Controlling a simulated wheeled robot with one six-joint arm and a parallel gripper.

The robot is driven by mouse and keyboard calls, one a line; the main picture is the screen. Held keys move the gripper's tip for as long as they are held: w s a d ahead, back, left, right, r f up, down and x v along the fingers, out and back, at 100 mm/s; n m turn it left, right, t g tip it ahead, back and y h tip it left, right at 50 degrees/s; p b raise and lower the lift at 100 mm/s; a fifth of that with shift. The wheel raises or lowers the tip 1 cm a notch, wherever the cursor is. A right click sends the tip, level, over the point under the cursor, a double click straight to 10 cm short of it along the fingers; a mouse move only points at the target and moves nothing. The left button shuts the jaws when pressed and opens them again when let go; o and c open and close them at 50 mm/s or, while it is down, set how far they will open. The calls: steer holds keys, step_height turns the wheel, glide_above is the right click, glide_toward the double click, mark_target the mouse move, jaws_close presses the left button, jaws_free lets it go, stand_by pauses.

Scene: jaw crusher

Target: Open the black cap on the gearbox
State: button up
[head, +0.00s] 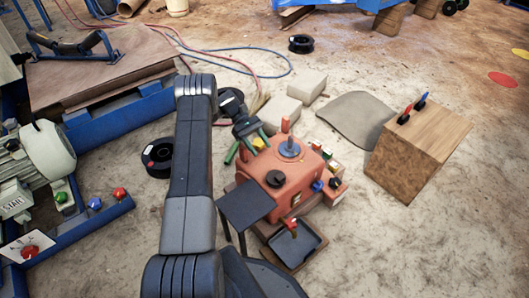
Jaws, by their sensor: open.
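The orange gearbox (304,172) stands in the middle of the head view. Its round black cap (275,180) sits on the top, toward the near side. A blue-grey disc (290,148) with an orange post lies on the top behind the cap. My gripper (247,146) has green fingers spread apart, with no object seen held between them. It is beyond the cap and to its left, near the gearbox's back left edge, and apart from the cap. My arm passes to the left of the gearbox.
A dark flat plate on legs (246,203) stands at the gearbox's near left. A black tray (294,248) lies in front, below a red-handled tap (292,228). Coloured knobs (318,186) line the right side. A wooden box (416,150) stands at right; grey blocks (281,111) lie behind.

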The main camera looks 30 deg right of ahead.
steer(key=shift+v, duration=0.95)
steer(key=shift+s, duration=0.1)
steer(key=b, duration=0.1)
glide_toward(276, 176)
steer(key=s, duration=0.1)
steer(key=s+d, duration=0.1)
steer(key=shift+s, duration=0.4)
steer(key=shift+w, duration=0.15)
steer(key=shift+s+t, duration=0.3)
steer(key=shift+s, duration=0.05)
